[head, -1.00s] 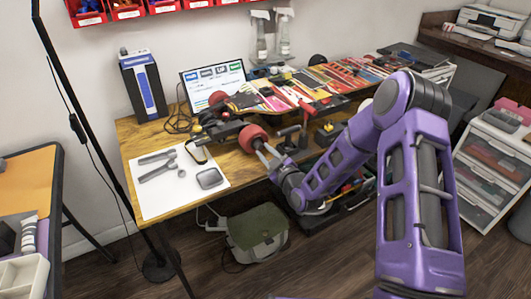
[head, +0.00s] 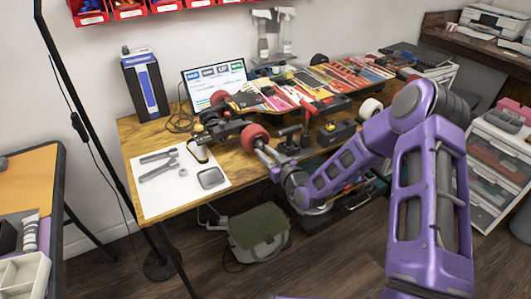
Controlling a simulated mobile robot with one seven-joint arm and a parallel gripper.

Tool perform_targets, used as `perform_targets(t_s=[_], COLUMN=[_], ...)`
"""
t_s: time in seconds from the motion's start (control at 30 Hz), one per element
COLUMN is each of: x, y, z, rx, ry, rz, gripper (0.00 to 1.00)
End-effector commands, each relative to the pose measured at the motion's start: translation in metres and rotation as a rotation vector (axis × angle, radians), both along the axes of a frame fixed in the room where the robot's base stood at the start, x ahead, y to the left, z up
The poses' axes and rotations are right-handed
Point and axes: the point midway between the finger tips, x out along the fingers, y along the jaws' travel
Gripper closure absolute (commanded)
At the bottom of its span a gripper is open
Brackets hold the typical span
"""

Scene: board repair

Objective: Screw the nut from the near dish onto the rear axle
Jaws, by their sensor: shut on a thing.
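The skateboard (head: 325,84) lies with its colourful deck on the wooden table. At its left end, a dark truck (head: 225,127) carries a red wheel at each end of its axle. My gripper (head: 262,147) is at the near red wheel (head: 254,138), on its outer side by the axle end. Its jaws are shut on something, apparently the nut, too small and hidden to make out. The grey near dish (head: 211,178) on the white mat looks empty.
Wrenches (head: 158,163) and a small ring (head: 183,172) lie on the white mat (head: 160,205). A laptop (head: 215,85) and a blue-dark box (head: 146,84) stand behind. Tools and a dark block (head: 337,131) are right of my gripper. A bag (head: 257,232) sits below the table.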

Motion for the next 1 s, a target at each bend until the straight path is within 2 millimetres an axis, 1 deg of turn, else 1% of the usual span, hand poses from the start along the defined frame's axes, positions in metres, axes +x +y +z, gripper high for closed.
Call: perform_targets(t_s=[0.07,0.33,0.47,0.77,0.87,1.0], x=[-0.0011,-0.0026,-0.0033,-0.0034,-0.0035,-0.0040], y=[-0.0006,0.0019,0.0037,0.0036,0.0032,0.0045], z=[-0.0012,-0.0006,-0.0004,-0.0006,-0.0003,0.0008], rx=[0.043,0.344,0.404,0.417,0.490,0.668], ry=[0.032,0.235,0.277,0.286,0.334,0.454], rz=[0.000,-0.002,-0.001,0.000,-0.001,-0.003], gripper=[1.00,1.00,1.00,1.00,1.00,1.00])
